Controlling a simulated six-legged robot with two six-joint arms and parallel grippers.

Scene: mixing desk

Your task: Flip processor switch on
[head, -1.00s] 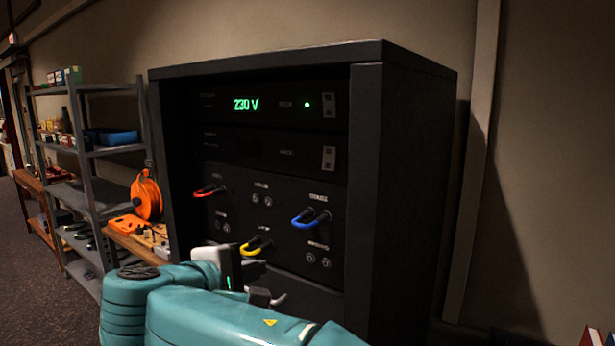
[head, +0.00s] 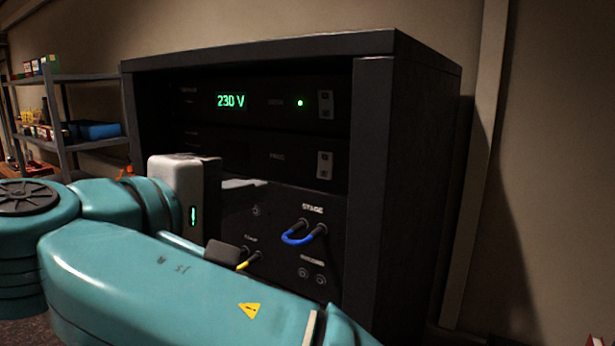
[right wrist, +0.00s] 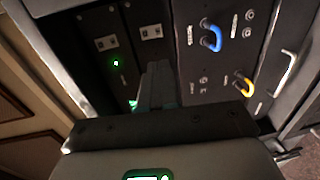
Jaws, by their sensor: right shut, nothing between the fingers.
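The processor switch (head: 324,165) is a small pale rocker plate at the right end of the dark second unit in the rack. No lit lamp shows on that unit. The switch also shows in the right wrist view (right wrist: 151,31); its rocker position is too small to tell. My right gripper (head: 262,184) is shut and empty, in front of the rack, left of and slightly lower than the switch in the head view. In the right wrist view its closed fingers (right wrist: 157,75) point toward the panel, apart from the switch as far as I can tell. My left gripper is out of view.
The top unit shows a green 230 V display (head: 231,101), a green lamp and a similar switch (head: 326,104). A blue cable (head: 298,238) and a partly hidden yellow cable (head: 247,263) loop from the lower panel. Shelves (head: 62,110) stand at left.

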